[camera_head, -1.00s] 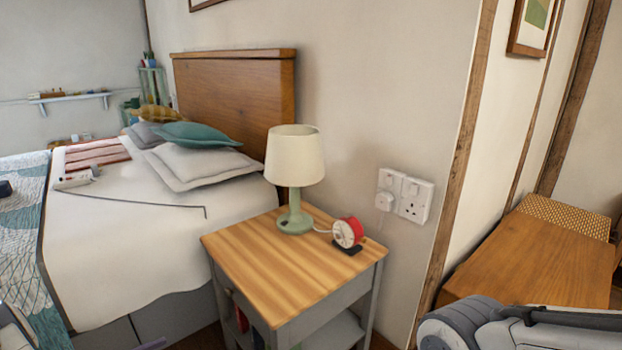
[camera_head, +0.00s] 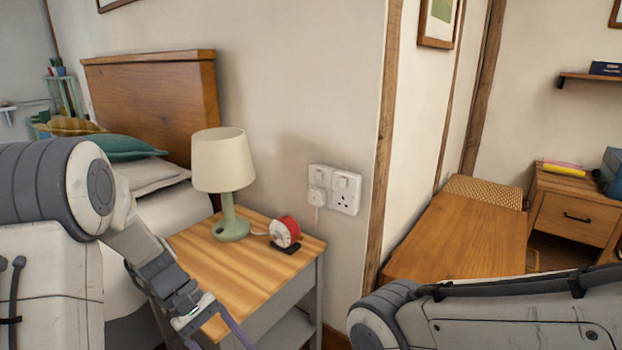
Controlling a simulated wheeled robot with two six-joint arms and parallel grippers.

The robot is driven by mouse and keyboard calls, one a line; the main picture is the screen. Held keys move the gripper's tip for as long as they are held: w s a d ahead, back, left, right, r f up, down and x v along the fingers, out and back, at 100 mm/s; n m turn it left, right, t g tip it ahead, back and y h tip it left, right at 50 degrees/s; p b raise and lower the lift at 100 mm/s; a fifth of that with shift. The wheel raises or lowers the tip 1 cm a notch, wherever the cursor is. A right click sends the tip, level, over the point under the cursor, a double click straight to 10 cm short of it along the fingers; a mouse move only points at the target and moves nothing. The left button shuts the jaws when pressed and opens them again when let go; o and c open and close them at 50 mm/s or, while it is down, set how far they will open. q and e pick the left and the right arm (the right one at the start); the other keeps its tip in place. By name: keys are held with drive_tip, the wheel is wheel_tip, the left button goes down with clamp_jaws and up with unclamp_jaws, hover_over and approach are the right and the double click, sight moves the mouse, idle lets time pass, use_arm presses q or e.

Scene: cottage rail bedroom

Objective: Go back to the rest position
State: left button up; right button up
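My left arm comes in from the left and reaches down in front of the nightstand (camera_head: 245,262). My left gripper (camera_head: 212,328) is at the bottom edge, in front of the nightstand's near left side. Its fingertips are cut off by the frame, so its opening is unclear, and no object shows in it. My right arm lies across the lower right corner, folded. Its gripper is out of view.
A green lamp (camera_head: 231,228) with a cream shade and a red clock (camera_head: 285,232) stand on the nightstand. A wall socket (camera_head: 345,192) is behind. The bed's headboard (camera_head: 150,105) is at left. A wooden table (camera_head: 465,240) and a drawer unit (camera_head: 572,215) are at right.

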use_arm(q)
drive_tip(key=s+d+r+m+t+y, duration=0.25)
drive_tip(key=s+d+m, duration=0.25)
drive_tip(key=s+m, duration=0.3)
drive_tip(key=s+d+r+m+t+y, duration=0.25)
drive_tip(key=s+d+m+y, duration=0.2)
drive_tip(key=s+m, duration=0.35)
wheel_tip(320, 180, up, 30)
drive_tip(key=g+p, duration=0.1)
drive_tip(key=p, duration=2.8)
drive_tip(key=shift+w+d, duration=0.15)
drive_tip(key=shift+d, duration=0.1)
drive_tip(key=shift+f, duration=0.15)
drive_tip(key=shift+w, duration=0.15)
drive_tip(key=shift+w, duration=0.15)
